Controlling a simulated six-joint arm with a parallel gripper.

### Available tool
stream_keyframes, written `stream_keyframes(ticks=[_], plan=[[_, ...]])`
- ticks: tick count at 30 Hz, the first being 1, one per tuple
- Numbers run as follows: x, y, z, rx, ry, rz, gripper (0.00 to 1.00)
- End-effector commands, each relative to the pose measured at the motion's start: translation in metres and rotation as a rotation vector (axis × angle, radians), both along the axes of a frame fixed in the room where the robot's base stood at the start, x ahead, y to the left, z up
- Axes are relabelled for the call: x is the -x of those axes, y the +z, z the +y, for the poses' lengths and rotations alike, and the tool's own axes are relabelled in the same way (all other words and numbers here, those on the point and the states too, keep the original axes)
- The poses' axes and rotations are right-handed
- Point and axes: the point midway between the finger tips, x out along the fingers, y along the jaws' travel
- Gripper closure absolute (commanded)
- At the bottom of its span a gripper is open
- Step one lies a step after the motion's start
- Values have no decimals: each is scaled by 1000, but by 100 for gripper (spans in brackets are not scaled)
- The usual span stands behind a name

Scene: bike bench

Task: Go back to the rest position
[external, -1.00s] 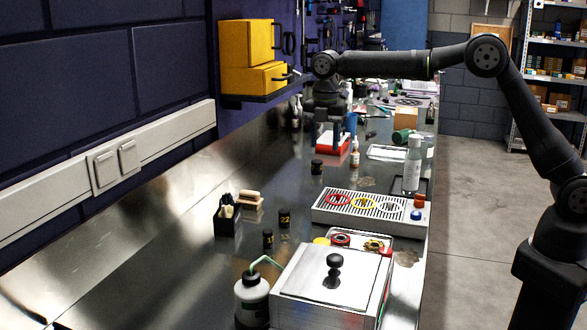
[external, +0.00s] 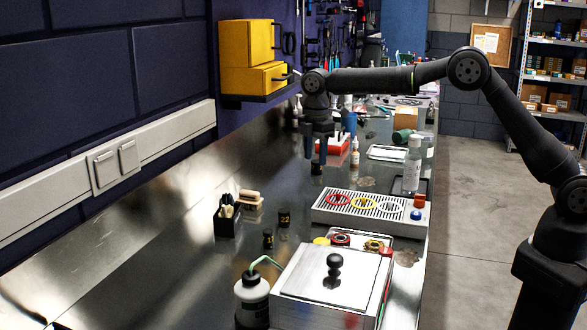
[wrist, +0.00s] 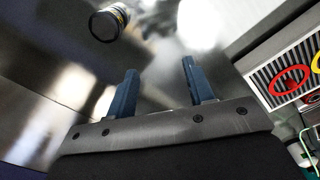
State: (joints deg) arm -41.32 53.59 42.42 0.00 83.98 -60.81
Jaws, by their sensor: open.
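My gripper (external: 315,158) hangs pointing down over the metal bench, near its middle length. Its two blue fingers (wrist: 158,72) are spread apart in the wrist view, with nothing between them. A dark round jar (wrist: 107,23) stands on the bench at the top left of the wrist view, apart from the fingers. In the external view a dark jar (external: 317,169) shows just behind the fingertips, partly hidden by them.
A slotted tray (external: 330,212) with red, yellow and white rings lies nearer the camera. A metal box (external: 300,285) with a black knob and a green-spout bottle (external: 252,298) stand in front. Two small dark jars (external: 284,217) and a brush holder (external: 227,222) stand left. Yellow bins (external: 247,45) hang on the wall.

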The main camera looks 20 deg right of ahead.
Motion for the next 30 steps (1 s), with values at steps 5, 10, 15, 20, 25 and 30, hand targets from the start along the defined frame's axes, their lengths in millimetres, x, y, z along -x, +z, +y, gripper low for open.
stream_keyframes(ticks=[5, 10, 15, 20, 25, 30], plan=[[4, -12, 19, 0, 2, 1, 52], [5, -15, 25, 0, 1, 0, 52], [5, -16, 26, 0, 1, 0, 52], [5, -16, 25, 0, 1, 0, 38], [5, -15, 25, 0, 2, 0, 5], [6, 4, 19, -10, 43, -34, 0]])
